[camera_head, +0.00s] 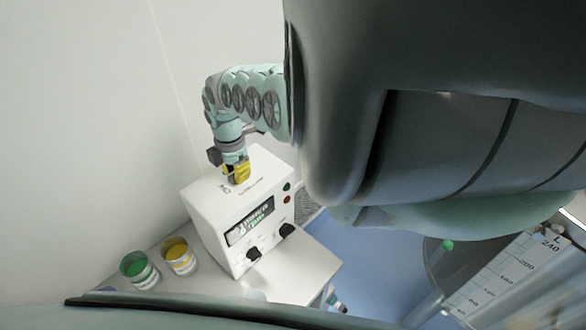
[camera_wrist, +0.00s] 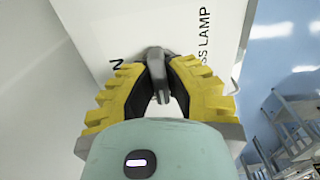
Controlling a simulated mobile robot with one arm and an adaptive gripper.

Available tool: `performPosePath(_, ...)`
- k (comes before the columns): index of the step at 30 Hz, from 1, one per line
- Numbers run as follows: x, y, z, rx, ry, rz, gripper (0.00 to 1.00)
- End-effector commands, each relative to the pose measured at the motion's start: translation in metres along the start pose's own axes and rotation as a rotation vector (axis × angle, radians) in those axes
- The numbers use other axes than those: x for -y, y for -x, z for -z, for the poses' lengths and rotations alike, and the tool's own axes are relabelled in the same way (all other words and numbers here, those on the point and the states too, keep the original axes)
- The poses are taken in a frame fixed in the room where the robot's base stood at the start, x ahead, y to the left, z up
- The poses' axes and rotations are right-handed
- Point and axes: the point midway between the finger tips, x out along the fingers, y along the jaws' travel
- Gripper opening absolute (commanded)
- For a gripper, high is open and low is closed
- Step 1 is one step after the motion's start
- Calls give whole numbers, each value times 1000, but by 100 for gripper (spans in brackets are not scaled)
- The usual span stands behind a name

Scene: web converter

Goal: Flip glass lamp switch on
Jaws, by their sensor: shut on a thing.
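The glass lamp switch (camera_wrist: 156,72) is a small grey lever on the white face of a box. Lettering ending in "SS LAMP" shows beside it in the wrist view. My gripper (camera_wrist: 158,98), with yellow fingers and dark pads, is closed around the lever. In the head view, my gripper (camera_head: 237,174) is at the top of the white box (camera_head: 205,200), and the switch is hidden there. The box has a dark display and two black knobs on its front. The wrist view does not show clearly which way the lever is set.
A green-filled cup (camera_head: 139,268) and a yellow-filled cup (camera_head: 179,254) stand left of the box on a light table (camera_head: 205,290). A wall (camera_head: 80,120) is close behind on the left. A clear graduated cylinder (camera_head: 505,275) stands at lower right.

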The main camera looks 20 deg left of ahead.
Motion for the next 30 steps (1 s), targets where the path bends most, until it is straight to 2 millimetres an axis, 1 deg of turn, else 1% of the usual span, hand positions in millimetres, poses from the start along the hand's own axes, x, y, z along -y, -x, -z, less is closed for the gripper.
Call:
performPosePath(11, 0, -1, 0, 1, -9, -1, 0)
performPosePath(16, 1, -4, -2, 0, -44, 1, 0)
performPosePath(23, 1, -6, -1, -3, -132, 1, 0)
performPosePath(30, 0, -7, 0, -5, -278, -3, 0)
